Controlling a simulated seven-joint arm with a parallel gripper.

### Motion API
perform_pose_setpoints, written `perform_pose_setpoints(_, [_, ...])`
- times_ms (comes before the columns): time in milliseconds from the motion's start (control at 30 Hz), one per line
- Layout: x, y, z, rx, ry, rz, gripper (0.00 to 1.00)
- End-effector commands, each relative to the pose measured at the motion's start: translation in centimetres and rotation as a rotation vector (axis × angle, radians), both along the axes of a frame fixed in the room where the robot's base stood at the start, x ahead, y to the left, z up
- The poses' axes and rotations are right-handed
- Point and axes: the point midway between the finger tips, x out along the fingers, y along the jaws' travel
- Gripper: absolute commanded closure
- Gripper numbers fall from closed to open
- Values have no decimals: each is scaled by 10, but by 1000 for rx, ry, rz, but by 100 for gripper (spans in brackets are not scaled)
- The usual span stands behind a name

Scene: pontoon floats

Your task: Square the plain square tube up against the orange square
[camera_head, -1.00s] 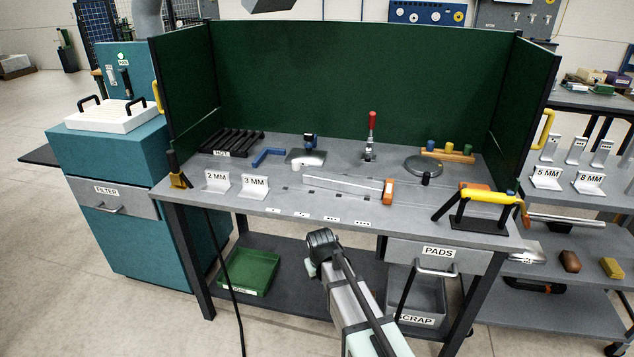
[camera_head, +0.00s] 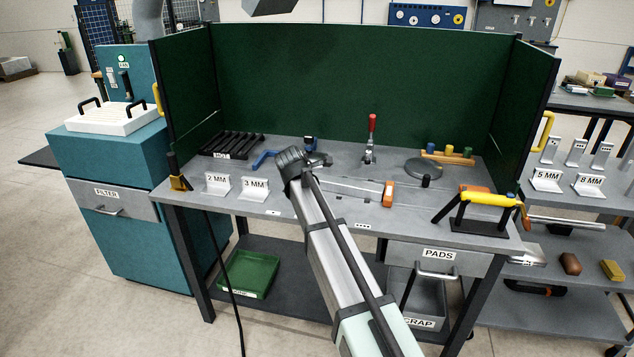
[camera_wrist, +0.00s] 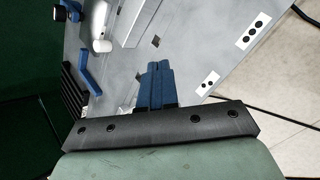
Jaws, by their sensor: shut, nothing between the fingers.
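The plain square tube (camera_head: 350,187) is a long pale grey bar lying on the bench top in the head view. The orange square (camera_head: 388,193) stands at its right end. From this view I cannot tell whether the two touch or sit square. My wrist covers part of the bench left of the tube, and the fingertips cannot be made out there. In the wrist view my gripper (camera_wrist: 157,84) has its blue fingers shut together and empty above the grey bench. A pale strip runs beyond the fingers, perhaps the tube.
A red-handled clamp (camera_head: 371,140) stands behind the tube, with a dark round disc (camera_head: 424,168) to its right. A yellow-handled tool on a black stand (camera_head: 485,199) is at the right. Label stands for 2 MM (camera_head: 217,184) and 3 MM (camera_head: 254,188) are at the left. Green screens close the back and sides.

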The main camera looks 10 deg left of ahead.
Motion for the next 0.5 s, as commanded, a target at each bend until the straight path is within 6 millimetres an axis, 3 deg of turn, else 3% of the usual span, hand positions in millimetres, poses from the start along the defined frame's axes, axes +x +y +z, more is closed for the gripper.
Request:
perform_pose_setpoints(300, [6, -2, 5, -406, -22, 413, 100])
perform_pose_setpoints(500, [7, -1, 6, -562, -19, 580, 100])
